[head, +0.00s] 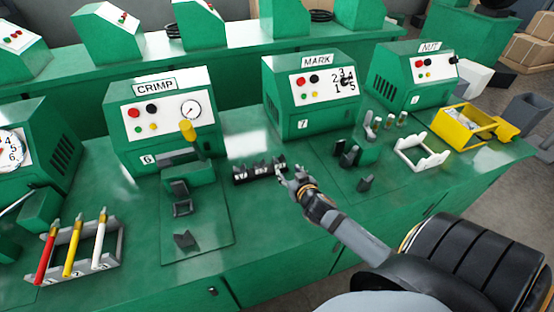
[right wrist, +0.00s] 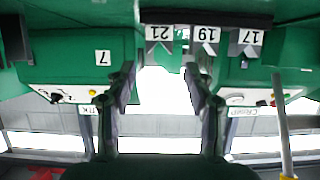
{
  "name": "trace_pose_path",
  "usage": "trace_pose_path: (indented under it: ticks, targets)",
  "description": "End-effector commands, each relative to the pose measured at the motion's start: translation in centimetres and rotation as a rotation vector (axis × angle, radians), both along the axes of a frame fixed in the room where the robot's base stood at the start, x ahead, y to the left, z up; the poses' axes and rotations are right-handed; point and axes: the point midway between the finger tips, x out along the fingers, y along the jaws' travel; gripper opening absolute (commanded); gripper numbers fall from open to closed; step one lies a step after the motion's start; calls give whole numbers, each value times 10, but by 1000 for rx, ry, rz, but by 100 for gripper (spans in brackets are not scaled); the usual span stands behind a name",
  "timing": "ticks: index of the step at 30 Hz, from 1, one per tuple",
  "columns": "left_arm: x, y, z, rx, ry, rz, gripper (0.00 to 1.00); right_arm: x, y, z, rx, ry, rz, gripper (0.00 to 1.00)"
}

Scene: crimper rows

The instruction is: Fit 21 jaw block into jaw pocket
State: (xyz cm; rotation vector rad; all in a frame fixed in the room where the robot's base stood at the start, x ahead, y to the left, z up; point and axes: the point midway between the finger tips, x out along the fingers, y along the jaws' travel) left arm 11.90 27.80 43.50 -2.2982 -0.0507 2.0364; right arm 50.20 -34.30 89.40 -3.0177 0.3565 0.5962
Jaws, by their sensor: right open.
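The 21 jaw block (right wrist: 159,48) is a dark block with a white number label. It sits in a dark rack (head: 258,180) beside the 19 block (right wrist: 206,48) and the 17 block (right wrist: 243,50). My right gripper (head: 284,180) is at the rack's right end in the head view. In the right wrist view its fingers (right wrist: 160,90) are apart, with nothing between them, and the 21 block is beyond the fingertips. A dark holder (head: 182,208) stands in front of the CRIMP machine (head: 160,118); I cannot tell if it is the jaw pocket. My left gripper is not in view.
A rack with red, yellow and white handles (head: 75,255) stands at left. The MARK machine (head: 315,90), small dark blocks (head: 347,155), a white holder (head: 420,155) and a yellow bin (head: 468,125) are at right.

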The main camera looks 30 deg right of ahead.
Motion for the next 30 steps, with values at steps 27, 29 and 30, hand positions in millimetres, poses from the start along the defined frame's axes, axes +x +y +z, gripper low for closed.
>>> trace_pose_path:
  ticks: [27, 29, 30]
  targets:
    - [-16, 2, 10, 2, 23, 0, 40, 88, -22, -36, 1, 1, 0, 53]
    - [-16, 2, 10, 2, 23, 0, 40, 88, -22, -36, 1, 1, 1, 53]
    - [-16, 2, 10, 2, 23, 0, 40, 88, -22, -36, 1, 1, 1, 53]
